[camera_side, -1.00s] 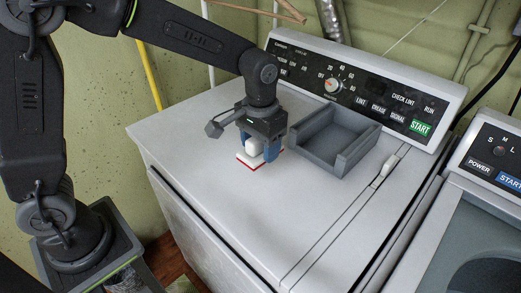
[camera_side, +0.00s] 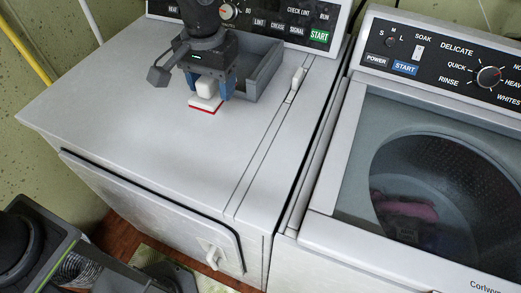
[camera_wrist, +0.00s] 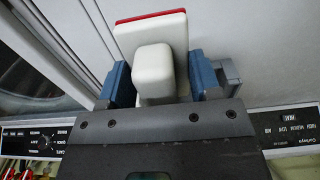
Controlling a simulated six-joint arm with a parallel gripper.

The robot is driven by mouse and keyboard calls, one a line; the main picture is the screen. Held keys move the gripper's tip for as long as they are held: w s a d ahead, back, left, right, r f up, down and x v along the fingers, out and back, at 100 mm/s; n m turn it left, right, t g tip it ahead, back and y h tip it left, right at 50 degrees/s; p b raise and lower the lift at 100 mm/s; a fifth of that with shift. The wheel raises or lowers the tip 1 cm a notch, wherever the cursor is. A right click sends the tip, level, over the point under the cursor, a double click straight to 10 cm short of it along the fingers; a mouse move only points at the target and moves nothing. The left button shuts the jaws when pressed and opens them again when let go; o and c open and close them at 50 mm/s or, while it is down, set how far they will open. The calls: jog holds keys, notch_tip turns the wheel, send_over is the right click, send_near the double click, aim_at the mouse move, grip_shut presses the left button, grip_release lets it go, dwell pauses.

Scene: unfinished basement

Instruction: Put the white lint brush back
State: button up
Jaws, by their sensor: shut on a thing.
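The white lint brush (camera_side: 206,105) has a block handle and a flat head with a red edge. My gripper (camera_side: 208,87) is shut on it, with blue fingers on either side of the handle. In the wrist view the brush (camera_wrist: 152,70) sits between the fingers of my gripper (camera_wrist: 160,82), its head reaching out past them. In the side view the brush is in front of and left of the grey open-fronted tray (camera_side: 268,68) on the dryer top. My gripper hides part of the tray. I cannot tell whether the brush touches the dryer top.
The white dryer top (camera_side: 130,125) is clear to the left and front. A lint-door handle (camera_side: 297,79) stands right of the tray. The control panel (camera_side: 270,25) rises behind. A washer (camera_side: 335,170) with a see-through lid stands to the right.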

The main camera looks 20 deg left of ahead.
send_over(265, 158)
notch_tip(265, 158, down, 7)
jog(key=shift+f, duration=1.9)
jog(key=shift+f, duration=0.1)
jog(key=o, duration=0.9)
notch_tip(265, 158, up, 12)
jog(key=shift+r, duration=0.15)
jog(key=shift+a, duration=0.1)
